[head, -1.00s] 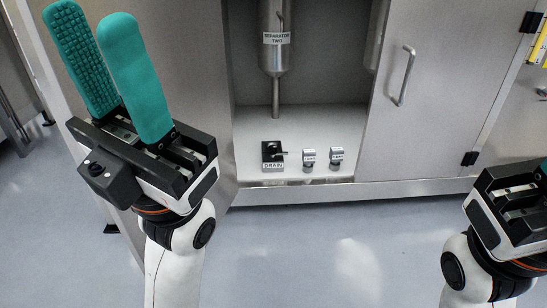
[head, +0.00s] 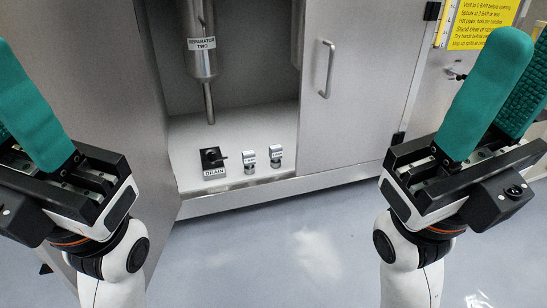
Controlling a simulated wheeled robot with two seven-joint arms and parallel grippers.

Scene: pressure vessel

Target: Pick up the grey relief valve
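Two small grey fittings with white labels stand side by side on the cabinet floor in the head view: a left one (head: 248,160) and a right one (head: 275,156). Their label text is too small to read, so I cannot tell which is the relief valve. My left gripper (head: 14,75) is at the left edge, partly cut off, its teal fingers apart and pointing up. My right gripper (head: 522,62) is at the right, teal fingers up, one overlapping the other, with a gap at their bases. Both are empty and well away from the fittings.
The vessel labelled Separator Two (head: 202,55) hangs above. A cabinet door (head: 345,90) with a handle (head: 327,70) is at the right, an open metal panel (head: 115,90) at the left. A yellow notice (head: 485,22) is upper right.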

